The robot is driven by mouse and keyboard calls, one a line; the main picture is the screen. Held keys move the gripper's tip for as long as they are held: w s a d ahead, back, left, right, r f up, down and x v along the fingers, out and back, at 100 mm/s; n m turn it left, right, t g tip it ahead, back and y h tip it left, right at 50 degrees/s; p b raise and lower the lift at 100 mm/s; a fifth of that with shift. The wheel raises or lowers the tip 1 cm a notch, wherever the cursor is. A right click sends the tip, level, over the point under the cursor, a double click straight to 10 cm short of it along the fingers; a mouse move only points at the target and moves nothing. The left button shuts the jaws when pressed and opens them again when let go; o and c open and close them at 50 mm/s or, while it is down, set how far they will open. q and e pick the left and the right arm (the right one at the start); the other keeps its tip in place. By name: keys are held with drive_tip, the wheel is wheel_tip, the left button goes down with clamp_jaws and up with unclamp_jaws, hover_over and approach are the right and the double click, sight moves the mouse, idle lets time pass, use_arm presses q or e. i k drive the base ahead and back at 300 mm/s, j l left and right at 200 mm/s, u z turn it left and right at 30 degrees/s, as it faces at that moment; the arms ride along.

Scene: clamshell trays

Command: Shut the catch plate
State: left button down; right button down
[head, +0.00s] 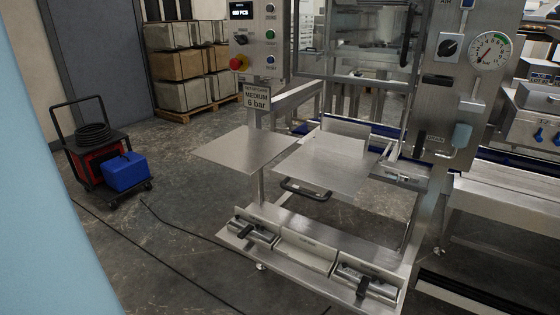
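A steel machine stands ahead in the head view. A flat steel plate (245,148) sticks out level on its left side. A second level steel plate (325,166) lies beside it, with an upright plate (345,132) behind. A black handle (305,190) shows below these plates. I cannot tell which of these is the catch plate. Neither of my grippers is in view.
A control box (255,40) with a red button hangs above the left plate. A low bar with clamps (305,252) runs in front. A cart (108,165) with a blue box stands at left, with cables on the floor. Open floor (170,215) lies between.

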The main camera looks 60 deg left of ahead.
sight(335, 163)
drive_tip(key=u, duration=1.6)
